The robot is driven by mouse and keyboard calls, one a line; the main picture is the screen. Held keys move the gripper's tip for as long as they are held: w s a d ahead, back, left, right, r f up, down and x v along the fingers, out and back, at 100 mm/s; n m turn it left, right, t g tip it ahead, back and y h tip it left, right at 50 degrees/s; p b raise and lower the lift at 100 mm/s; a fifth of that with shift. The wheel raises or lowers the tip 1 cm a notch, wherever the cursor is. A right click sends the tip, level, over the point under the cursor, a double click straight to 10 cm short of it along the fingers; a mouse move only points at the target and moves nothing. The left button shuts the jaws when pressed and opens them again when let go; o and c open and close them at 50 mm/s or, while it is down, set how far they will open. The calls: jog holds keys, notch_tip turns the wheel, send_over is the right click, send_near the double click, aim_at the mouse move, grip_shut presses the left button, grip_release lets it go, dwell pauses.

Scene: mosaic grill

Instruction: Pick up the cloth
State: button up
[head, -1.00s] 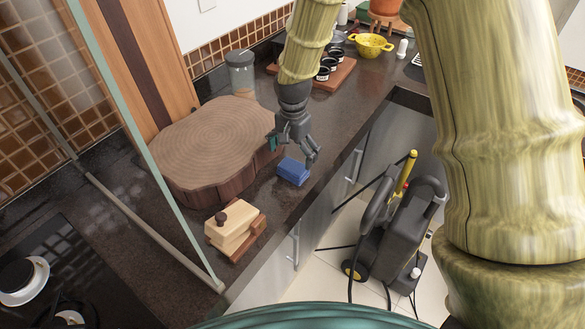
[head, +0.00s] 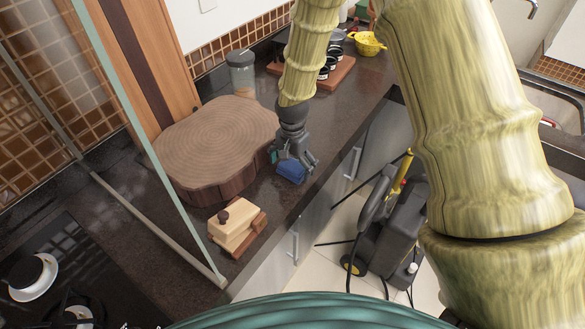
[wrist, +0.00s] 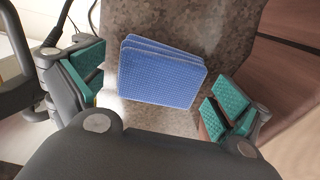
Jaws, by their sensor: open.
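The cloth (wrist: 160,74) is blue, textured and folded into a small stack. It lies flat on the dark speckled counter (wrist: 220,18), and in the head view the cloth (head: 291,172) sits near the counter's front edge. My gripper (head: 293,166) is directly above it, pointing down, and partly covers it. In the wrist view my gripper (wrist: 157,98) is open, with teal finger pads on the left and right of the cloth. There is a gap between the pads and the cloth on both sides. Nothing is held.
A thick round wooden slab (head: 215,145) stands just left of the cloth. A wooden box with a knob (head: 233,226) is nearer on the counter. A glass jar (head: 241,72) and a yellow colander (head: 368,43) are farther back. A black wheeled machine (head: 385,235) stands on the floor below the edge.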

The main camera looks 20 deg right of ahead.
aim_at(293, 165)
jog(key=c, duration=1)
jog(key=shift+r, duration=0.2)
jog(key=shift+r+b, duration=0.55)
jog(key=shift+b, duration=0.05)
jog(key=shift+r+b, duration=0.45)
jog(key=shift+r, duration=0.4)
jog(key=shift+s+a+r+b, duration=0.3)
jog(key=shift+s+a+b, duration=0.45)
jog(key=shift+s, duration=1.85)
jog(key=shift+s+a+r+b, duration=0.45)
jog(key=shift+s+b, duration=0.5)
jog(key=shift+s, duration=1.65)
jog(key=shift+s+a+r+b, duration=0.2)
jog(key=shift+s+a+b, duration=0.55)
jog(key=shift+s, duration=1.85)
jog(key=shift+d, duration=0.1)
jog(key=shift+o, duration=0.9)
jog(key=shift+c, duration=0.3)
